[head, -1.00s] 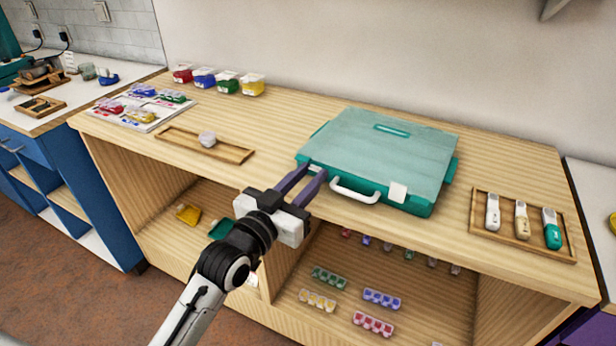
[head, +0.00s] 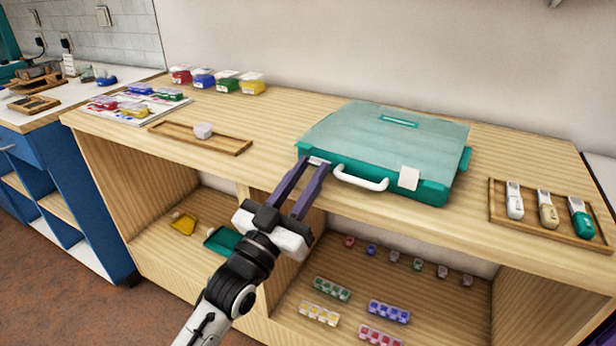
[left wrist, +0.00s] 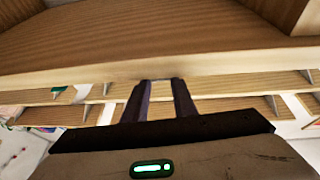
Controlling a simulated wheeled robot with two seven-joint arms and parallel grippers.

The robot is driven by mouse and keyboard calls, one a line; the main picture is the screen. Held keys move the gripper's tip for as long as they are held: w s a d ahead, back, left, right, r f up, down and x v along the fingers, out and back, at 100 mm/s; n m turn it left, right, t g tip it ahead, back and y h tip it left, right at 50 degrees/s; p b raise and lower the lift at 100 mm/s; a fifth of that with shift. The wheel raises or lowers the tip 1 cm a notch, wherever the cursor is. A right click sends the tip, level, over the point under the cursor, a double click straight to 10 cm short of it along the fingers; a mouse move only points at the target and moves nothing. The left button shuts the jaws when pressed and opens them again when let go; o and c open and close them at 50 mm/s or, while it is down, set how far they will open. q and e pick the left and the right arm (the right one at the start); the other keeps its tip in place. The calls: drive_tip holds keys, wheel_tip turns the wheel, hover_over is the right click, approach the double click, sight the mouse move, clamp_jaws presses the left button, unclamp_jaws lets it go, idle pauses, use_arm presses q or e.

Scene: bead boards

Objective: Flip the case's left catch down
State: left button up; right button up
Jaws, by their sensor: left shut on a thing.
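The teal case (head: 388,138) lies closed on the wooden bench, its front with the white handle (head: 360,179) facing me. Its white right catch (head: 409,179) shows as a flap at the front edge of the lid. Only a small white bit of the left catch (head: 317,161) shows, between my fingertips. My left gripper (head: 313,163) reaches up to the case's front left and is shut on that catch. Its purple fingers stand a little apart; they also show in the left wrist view (left wrist: 161,84), where I cannot make out the catch. My right gripper is out of view.
A tray (head: 497,222) with several handled tools lies right of the case. Another tray (head: 240,150) with a pale lump lies left. Small lidded boxes (head: 252,84) stand at the back left. Open shelves with bead strips (head: 331,290) lie below the bench's front edge.

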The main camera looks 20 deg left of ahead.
use_arm(q)
drive_tip(key=o, duration=1.1)
drive_tip(key=shift+c, duration=0.2)
drive_tip(key=v, duration=1)
drive_tip(key=shift+s, duration=0.15)
